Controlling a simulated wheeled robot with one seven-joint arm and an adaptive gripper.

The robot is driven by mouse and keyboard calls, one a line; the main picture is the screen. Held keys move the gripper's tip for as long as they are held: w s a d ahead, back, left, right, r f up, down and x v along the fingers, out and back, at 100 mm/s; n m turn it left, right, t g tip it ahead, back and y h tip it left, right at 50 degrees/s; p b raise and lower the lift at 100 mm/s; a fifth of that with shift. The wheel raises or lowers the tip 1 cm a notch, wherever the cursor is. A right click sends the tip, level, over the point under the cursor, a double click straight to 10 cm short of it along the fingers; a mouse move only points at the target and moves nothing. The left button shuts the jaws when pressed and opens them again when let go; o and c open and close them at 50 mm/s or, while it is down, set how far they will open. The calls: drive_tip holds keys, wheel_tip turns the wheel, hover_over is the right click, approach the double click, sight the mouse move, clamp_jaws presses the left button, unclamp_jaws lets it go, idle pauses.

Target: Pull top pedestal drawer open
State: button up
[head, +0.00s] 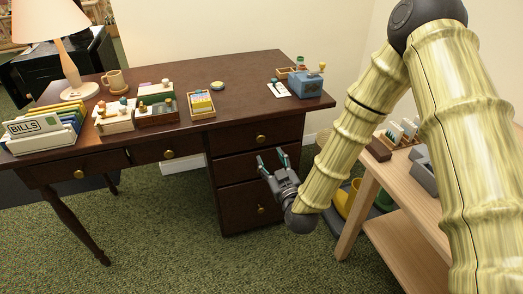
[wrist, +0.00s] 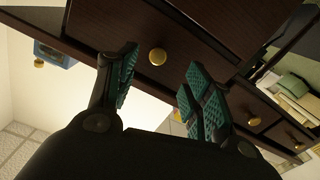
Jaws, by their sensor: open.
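The dark wood desk's right pedestal has a stack of drawers. The top pedestal drawer (head: 240,137) looks shut, with a round brass knob (head: 262,138). My gripper (head: 272,160) is open and empty, in front of the pedestal just below that knob in the head view. It hides part of the middle drawer (head: 235,167) and its knob. In the wrist view, a brass knob (wrist: 157,56) lies beyond and between the open teal-padded fingers (wrist: 160,85), with no visible contact. I cannot tell for sure which drawer that knob belongs to.
The bottom drawer has its own knob (head: 261,210). A light wood shelf table (head: 385,180) stands close on the right. Green carpet (head: 170,240) in front is clear.

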sight(262, 141)
drive_tip(key=x, duration=0.5)
drive_tip(key=b+x, duration=0.1)
drive_tip(key=x, duration=0.5)
drive_tip(key=shift+w+a+r+b, duration=0.1)
drive_tip(key=shift+r+b, duration=0.15)
drive_tip(key=shift+b, duration=0.05)
